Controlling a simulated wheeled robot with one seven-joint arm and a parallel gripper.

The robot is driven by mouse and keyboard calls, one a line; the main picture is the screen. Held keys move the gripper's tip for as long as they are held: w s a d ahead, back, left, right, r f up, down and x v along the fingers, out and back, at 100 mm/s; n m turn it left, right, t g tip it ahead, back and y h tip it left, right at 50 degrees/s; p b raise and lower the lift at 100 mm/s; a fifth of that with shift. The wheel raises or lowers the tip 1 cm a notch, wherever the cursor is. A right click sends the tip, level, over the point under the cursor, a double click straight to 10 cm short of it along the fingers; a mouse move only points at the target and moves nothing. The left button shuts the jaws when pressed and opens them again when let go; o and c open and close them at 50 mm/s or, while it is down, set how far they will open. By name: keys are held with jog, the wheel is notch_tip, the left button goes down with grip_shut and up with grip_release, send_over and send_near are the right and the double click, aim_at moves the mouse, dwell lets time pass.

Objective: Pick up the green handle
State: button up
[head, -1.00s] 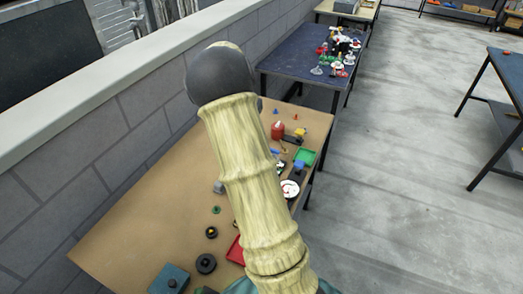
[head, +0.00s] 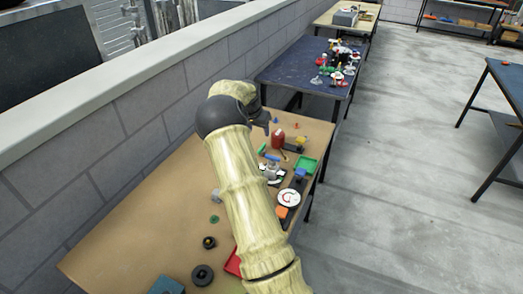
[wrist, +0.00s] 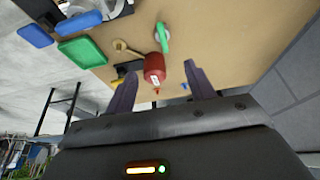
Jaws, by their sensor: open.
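The green handle (wrist: 163,38) lies on the brown tabletop in the wrist view, just beyond a red canister. A small green piece that looks like it also shows in the head view (head: 261,149), beside my arm. My gripper (wrist: 161,74) is open and empty, its two dark fingers spread apart. In the wrist view the red canister (wrist: 154,69) appears between the fingertips, with the green handle above it in the picture. The gripper appears apart from the handle. In the head view my arm hides most of my gripper and part of the table.
A green tray (head: 306,166), a blue box (wrist: 35,36), a blue handle (wrist: 79,23) and a wooden tool (wrist: 126,47) lie close by. A block wall (head: 90,170) runs along the table's left side. Bare tabletop (head: 150,220) lies left of my arm.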

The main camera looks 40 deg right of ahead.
jog(key=p, duration=0.1)
send_near(261, 147)
jog(key=x, duration=0.5)
jog(key=shift+s+d+r, duration=0.15)
jog(key=shift+s+d, duration=0.15)
jog(key=shift+d, duration=0.1)
jog(key=shift+w+a+p+x, duration=0.15)
jog(key=shift+p+x, duration=0.1)
jog(key=shift+x, duration=0.6)
jog(key=shift+a+p+x, duration=0.1)
jog(key=shift+p+x, duration=0.15)
jog(key=shift+x, duration=0.65)
jog(key=shift+w+a+p+x, duration=0.15)
jog(key=shift+p+x, duration=0.1)
jog(key=shift+x, duration=0.6)
jog(key=shift+s, duration=0.1)
jog(key=shift+c, duration=0.4)
jog(key=c, duration=1)
